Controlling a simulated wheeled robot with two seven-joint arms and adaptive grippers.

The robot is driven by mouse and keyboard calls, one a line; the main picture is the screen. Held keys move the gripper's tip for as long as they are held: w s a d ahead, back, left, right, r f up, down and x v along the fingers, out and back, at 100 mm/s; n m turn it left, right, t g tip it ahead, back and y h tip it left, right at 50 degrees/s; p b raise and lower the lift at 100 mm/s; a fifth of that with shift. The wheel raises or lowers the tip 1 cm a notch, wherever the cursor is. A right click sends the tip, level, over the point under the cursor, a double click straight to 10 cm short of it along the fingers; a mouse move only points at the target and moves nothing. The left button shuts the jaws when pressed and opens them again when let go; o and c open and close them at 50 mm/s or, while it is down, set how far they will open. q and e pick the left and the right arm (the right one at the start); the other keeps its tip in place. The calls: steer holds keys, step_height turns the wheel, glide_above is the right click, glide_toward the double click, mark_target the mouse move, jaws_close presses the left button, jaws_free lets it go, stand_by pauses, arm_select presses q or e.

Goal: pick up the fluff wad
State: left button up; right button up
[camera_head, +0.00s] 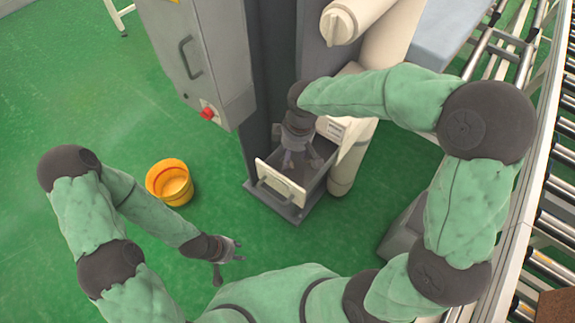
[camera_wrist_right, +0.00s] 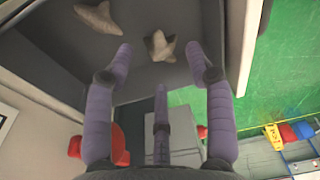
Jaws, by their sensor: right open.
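In the right wrist view, a beige fluff wad (camera_wrist_right: 160,47) lies on the grey floor of the open drawer, just beyond my right fingertips. A second beige wad (camera_wrist_right: 98,18) lies farther left in the same drawer. My right gripper (camera_wrist_right: 160,66) is open, with its purple fingers spread and nothing between them. In the head view, my right gripper (camera_head: 293,160) points down into the drawer (camera_head: 280,185), and the wads cannot be made out there. My left gripper (camera_head: 232,258) is over the green floor with its fingers apart and empty.
The drawer sits at the foot of a grey machine with a cabinet (camera_head: 195,60) and red knob (camera_head: 207,113). A yellow-orange bucket (camera_head: 170,183) stands on the floor to the left. A roller conveyor (camera_head: 550,215) runs along the right. Floor between bucket and drawer is clear.

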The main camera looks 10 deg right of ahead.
steer(key=shift+w+a+f, duration=0.1)
steer(key=shift+a+f, duration=0.05)
steer(key=shift+f, duration=0.4)
steer(key=f, duration=0.1)
steer(key=f+b, duration=0.1)
steer(key=f, duration=0.3)
steer(key=shift+w+a+b, duration=0.25)
steer(key=shift+a+b, duration=0.05)
steer(key=shift+b, duration=0.1)
steer(key=c, duration=0.7)
